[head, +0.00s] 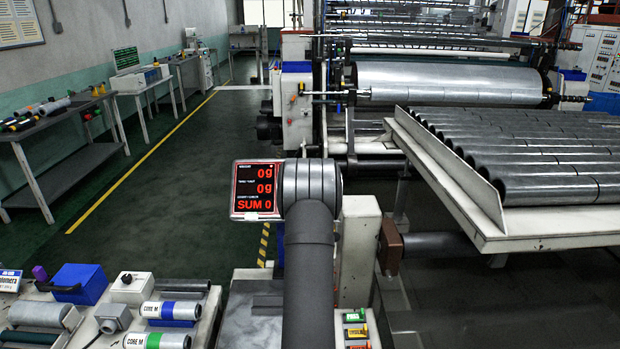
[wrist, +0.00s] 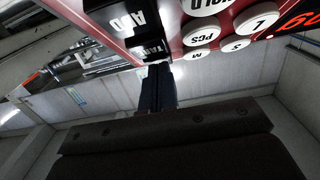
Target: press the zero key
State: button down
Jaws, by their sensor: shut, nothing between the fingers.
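A red-framed display panel (head: 258,190) stands left of my arm in the head view, reading 0g, 0g and SUM 0. In the wrist view its key face (wrist: 215,30) fills the top, tilted and upside down. A black ADD key (wrist: 122,22) and white round keys, including a PCS key (wrist: 201,37), show there. I cannot make out which key is the zero key. My gripper (wrist: 158,70) is shut and empty, its dark fingertips close to the panel's edge near the black keys; I cannot tell whether they touch. In the head view my arm hides the gripper.
A sloped rack of grey rolls (head: 540,160) stands at the right, with a large film roll (head: 450,83) behind it. A bench with cores (head: 170,310) is at lower left. Small coloured buttons (head: 356,331) sit right of my arm. The left floor is clear.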

jog(key=s+r, duration=0.2)
jog(key=shift+s+r, duration=0.2)
jog(key=shift+r, duration=0.1)
jog(key=s, duration=0.9)
jog(key=shift+r, duration=0.4)
jog(key=shift+w, duration=0.1)
jog(key=w, duration=0.7)
jog(key=s, duration=0.4)
jog(key=shift+s+r, duration=0.25)
jog(key=shift+s, duration=0.15)
jog(key=shift+w, duration=0.1)
